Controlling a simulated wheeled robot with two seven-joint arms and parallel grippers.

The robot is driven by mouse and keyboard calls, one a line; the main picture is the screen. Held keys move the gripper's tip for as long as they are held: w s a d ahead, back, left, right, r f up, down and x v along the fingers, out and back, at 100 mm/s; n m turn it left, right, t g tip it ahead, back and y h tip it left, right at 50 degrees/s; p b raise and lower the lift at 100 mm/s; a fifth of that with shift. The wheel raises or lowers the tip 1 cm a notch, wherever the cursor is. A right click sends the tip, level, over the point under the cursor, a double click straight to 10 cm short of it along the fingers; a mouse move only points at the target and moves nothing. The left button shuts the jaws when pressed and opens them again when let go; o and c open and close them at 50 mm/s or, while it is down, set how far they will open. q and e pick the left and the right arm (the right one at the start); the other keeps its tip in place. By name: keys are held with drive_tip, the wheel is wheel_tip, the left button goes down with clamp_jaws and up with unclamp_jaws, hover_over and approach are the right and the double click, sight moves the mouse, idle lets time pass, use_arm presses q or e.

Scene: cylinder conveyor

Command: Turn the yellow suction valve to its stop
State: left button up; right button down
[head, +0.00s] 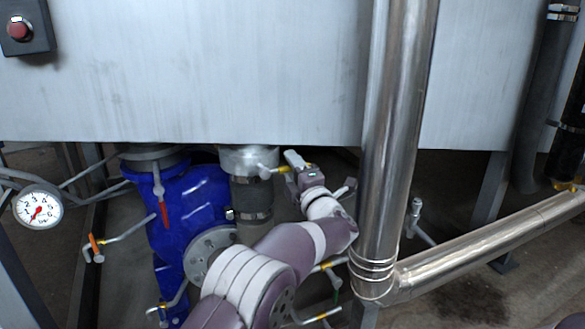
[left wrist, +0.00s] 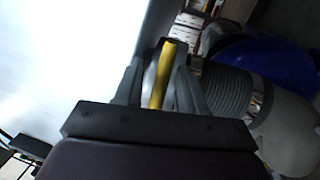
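The yellow suction valve (head: 273,170) has a short lever handle beside the grey pipe fitting under the tank. Its yellow handle also shows in the left wrist view (left wrist: 162,75), lying between the two fingers. My left gripper (head: 291,163) is at the handle's right end in the head view; it also shows in the left wrist view (left wrist: 160,80). The fingers stand one on each side of the handle, close to it. I cannot tell whether both touch it. My right gripper is in neither view.
A blue pump body (head: 195,215) with a red lever (head: 163,213) stands left of my arm. A thick steel pipe (head: 395,120) rises on the right. The grey tank (head: 200,70) hangs above. A pressure gauge (head: 38,207) and an orange-handled valve (head: 95,246) are at left.

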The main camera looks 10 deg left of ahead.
use_arm(q)
drive_tip(key=p+v, duration=0.4)
drive_tip(key=v, duration=0.8)
drive_tip(key=shift+s+d, duration=0.25)
drive_tip(key=shift+s, duration=0.05)
idle(0.7)
